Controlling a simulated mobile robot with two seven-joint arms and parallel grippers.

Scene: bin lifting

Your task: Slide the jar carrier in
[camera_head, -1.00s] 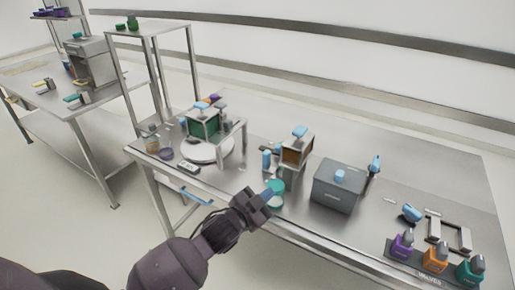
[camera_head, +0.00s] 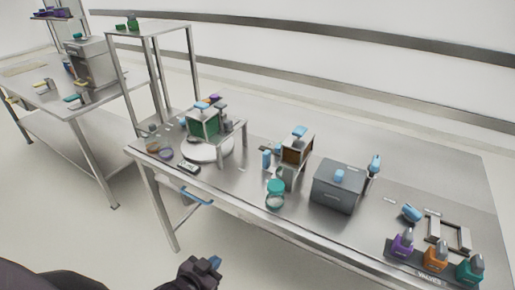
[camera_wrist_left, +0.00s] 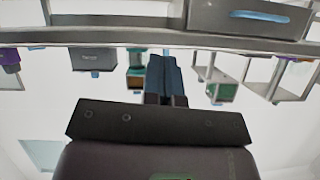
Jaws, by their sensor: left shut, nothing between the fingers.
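A grey drawer-like unit with a blue bar handle (camera_head: 196,199) sits below the table's front edge at the left in the head view. I cannot tell for sure that it is the jar carrier, or how far it stands out. In the upside-down left wrist view its grey front (camera_wrist_left: 247,18) and blue handle show at the top. My left gripper (camera_head: 214,262) is shut and empty, in front of the table and below its edge, apart from the handle. Its closed blue-tipped fingers (camera_wrist_left: 164,72) also show in the wrist view. My right gripper is not in view.
On the steel table (camera_head: 240,180) stand a green box on a stand (camera_head: 204,125), a brown-fronted box (camera_head: 296,150), a teal-lidded jar (camera_head: 275,190), a grey box (camera_head: 338,190) and several coloured bottles at the right. The floor before the table looks clear.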

